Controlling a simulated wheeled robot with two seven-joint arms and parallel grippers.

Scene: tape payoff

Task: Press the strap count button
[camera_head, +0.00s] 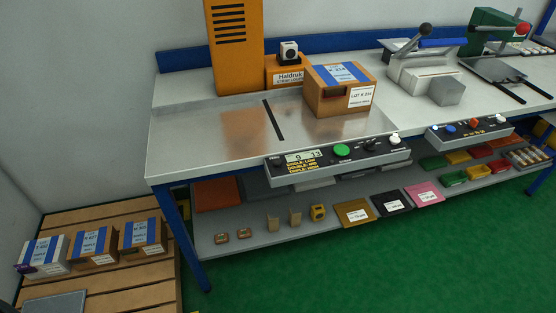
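The control panel (325,158) runs along the front edge of the steel-topped bench. It carries a small display (303,156) that seems to read 0, a large green button (341,151), a dark knob (372,145) and a white button (394,139). Yellow lettering below the display lists single, double and triple. I cannot read which control is labelled strap count. An orange unit (286,77) behind has a label that seems to mention strap loops, with a white block (289,51) with a dark round face on top. Neither gripper shows.
A strapped carton (340,96) stands on the steel top (220,135), right of a dark slot. A second panel (470,128) sits farther right, below a lever machine (425,70). Several cartons (93,247) rest on a wooden pallet at left. The green floor in front is clear.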

